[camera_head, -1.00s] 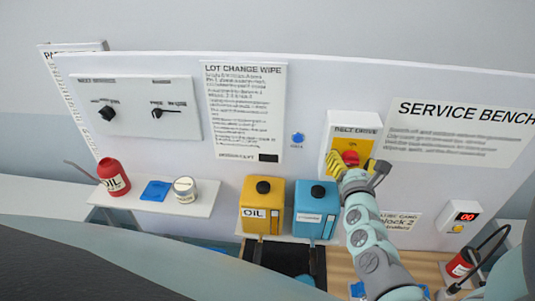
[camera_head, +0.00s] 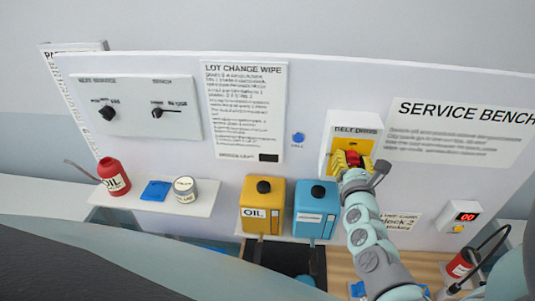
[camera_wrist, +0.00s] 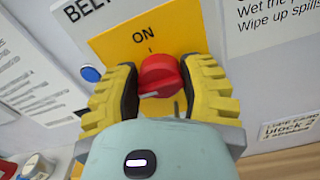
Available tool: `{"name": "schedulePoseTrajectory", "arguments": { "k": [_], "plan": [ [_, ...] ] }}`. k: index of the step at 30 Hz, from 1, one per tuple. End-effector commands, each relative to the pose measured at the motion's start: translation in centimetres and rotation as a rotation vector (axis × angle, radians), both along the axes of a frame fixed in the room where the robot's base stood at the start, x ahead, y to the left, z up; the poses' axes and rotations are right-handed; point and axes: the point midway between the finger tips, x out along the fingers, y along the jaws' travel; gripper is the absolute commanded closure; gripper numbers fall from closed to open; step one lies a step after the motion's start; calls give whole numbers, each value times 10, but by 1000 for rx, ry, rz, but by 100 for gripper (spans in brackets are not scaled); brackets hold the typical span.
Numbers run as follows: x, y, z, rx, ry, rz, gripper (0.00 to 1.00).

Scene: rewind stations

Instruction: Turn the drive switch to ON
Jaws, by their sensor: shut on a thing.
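The drive switch is a red knob (camera_wrist: 160,76) on a yellow plate (camera_wrist: 185,32) marked ON above the knob, on the BELT DRIVE box. The plate also shows in the head view (camera_head: 366,146). My gripper (camera_wrist: 160,90) has its yellow ribbed fingers on the left and right sides of the knob and is shut on it. In the head view my gripper (camera_head: 353,160) covers the lower part of the box. Which way the knob points is hard to tell, and any lower label is hidden by the gripper.
A blue button (camera_head: 298,138) is left of the box. Below stand a yellow OIL can (camera_head: 262,211) and a blue can (camera_head: 316,216). A small box with a red display (camera_head: 466,216) is at the lower right. The panel around the switch is flat.

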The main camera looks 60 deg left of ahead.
Motion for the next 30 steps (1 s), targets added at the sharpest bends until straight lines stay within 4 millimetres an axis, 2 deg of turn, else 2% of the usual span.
{"name": "schedulePoseTrajectory", "arguments": {
  "k": [20, 30],
  "plan": [
    [1, 0, 0, 55, 60, 0, 94],
    [2, -1, -1, 192, 215, -3, 94]
  ]
}}
